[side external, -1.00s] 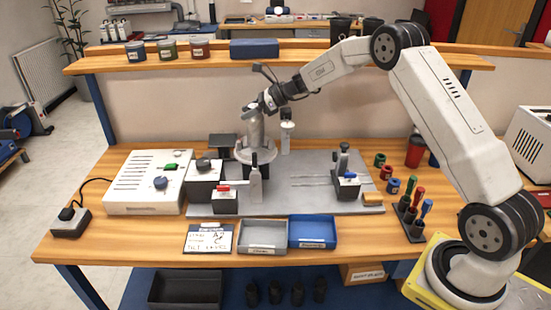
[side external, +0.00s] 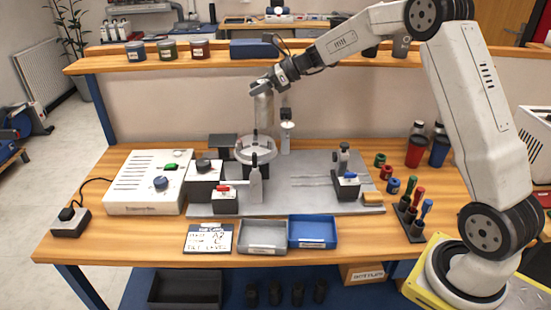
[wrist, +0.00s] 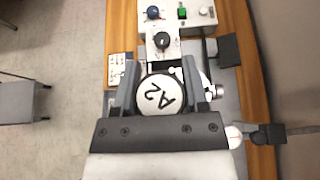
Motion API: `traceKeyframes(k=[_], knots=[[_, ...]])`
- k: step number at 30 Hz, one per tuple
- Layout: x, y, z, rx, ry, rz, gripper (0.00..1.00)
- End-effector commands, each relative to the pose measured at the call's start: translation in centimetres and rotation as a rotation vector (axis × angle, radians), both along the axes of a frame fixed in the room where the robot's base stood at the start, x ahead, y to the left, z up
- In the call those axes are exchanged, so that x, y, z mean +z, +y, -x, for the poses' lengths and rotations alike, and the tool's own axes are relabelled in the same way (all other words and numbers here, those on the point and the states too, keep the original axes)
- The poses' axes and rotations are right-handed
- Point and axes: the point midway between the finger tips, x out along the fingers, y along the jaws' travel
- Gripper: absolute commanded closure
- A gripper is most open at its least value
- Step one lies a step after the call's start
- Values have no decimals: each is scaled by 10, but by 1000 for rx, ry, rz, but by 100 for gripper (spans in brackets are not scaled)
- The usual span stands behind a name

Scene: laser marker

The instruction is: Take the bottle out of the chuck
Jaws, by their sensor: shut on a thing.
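A grey-white bottle (side external: 264,116) stands upright in my gripper (side external: 263,88) in the side view. My gripper is shut on its top end. In the wrist view, the bottle's round white top (wrist: 160,95) marked "A2" sits between the two fingers of my gripper (wrist: 160,88). The round pale chuck (side external: 256,152) is directly below the bottle. The bottle's lower end shows around the chuck's upper rim; I cannot tell whether it is fully clear of it. The chuck's inside is hidden.
A white control box (side external: 148,182) stands left of the chuck. A shelf (side external: 345,64) runs behind. A grey tray (side external: 262,237) and a blue tray (side external: 313,232) lie in front. A clamp post (side external: 345,175) stands to the right. The plate (side external: 300,167) between has free room.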

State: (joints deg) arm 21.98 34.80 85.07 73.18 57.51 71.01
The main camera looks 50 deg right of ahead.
Motion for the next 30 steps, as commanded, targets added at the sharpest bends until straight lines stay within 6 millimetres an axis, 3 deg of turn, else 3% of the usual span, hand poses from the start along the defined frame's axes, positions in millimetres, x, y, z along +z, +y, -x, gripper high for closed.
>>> traceKeyframes(k=[15,22,30], knots=[[34,9,71,-1,-1,0,100],[42,10,87,0,-1,-1,100],[44,11,93,1,-1,0,100]])
